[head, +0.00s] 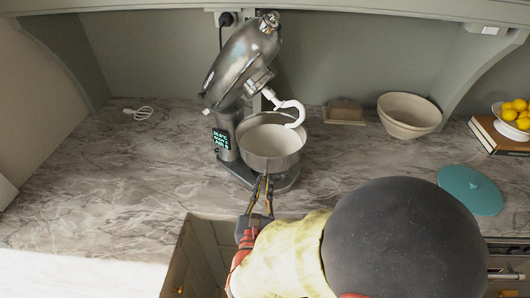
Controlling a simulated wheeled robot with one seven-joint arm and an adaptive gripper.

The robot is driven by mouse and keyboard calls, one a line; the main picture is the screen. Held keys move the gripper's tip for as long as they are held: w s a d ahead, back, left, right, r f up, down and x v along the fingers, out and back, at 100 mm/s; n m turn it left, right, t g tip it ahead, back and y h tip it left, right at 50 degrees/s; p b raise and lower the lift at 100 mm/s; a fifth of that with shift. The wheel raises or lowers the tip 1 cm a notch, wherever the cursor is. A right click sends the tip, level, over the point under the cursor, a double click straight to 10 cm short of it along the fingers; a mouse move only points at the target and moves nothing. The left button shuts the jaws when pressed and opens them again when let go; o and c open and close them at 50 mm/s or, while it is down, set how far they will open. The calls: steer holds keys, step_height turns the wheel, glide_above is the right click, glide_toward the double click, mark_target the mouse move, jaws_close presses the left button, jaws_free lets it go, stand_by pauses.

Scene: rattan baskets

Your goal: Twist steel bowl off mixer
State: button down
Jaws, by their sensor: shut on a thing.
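The grey metal stand mixer (227,90) stands on the marble counter with its head tilted up and back. The steel bowl (271,157) sits upright on the mixer's base (289,182). My gripper (265,178) reaches in from the front, with its fingers at the bowl's near side. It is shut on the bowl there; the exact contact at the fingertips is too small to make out.
A cream bowl (409,112) and a small brown box-like dish (344,111) stand behind right. A teal round lid (470,190) lies on the right. Lemons (517,112) fill a white bowl on books (500,140). The left counter is mostly clear.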

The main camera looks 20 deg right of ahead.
steer(key=shift+d+r, duration=0.1)
steer(key=shift+s+d+n+t+y, duration=0.25)
steer(key=shift+d+n+t+y, duration=0.15)
steer(key=shift+d+n+y, duration=0.15)
steer(key=shift+d, duration=0.1)
stand_by(0.4)
steer(key=shift+s+d+n+y, duration=0.2)
steer(key=shift+d+n+y, duration=0.25)
steer(key=shift+d+y, duration=0.35)
steer(key=shift+a, duration=0.1)
steer(key=shift+r+p, duration=1.05)
steer(key=shift+r, duration=0.05)
stand_by(0.6)
steer(key=shift+a+p+v, duration=0.15)
steer(key=shift+p+v, duration=0.05)
steer(key=shift+v, duration=1)
steer(key=shift+a+p+v, duration=0.1)
steer(key=shift+p+v, duration=0.1)
steer(key=shift+v, duration=0.95)
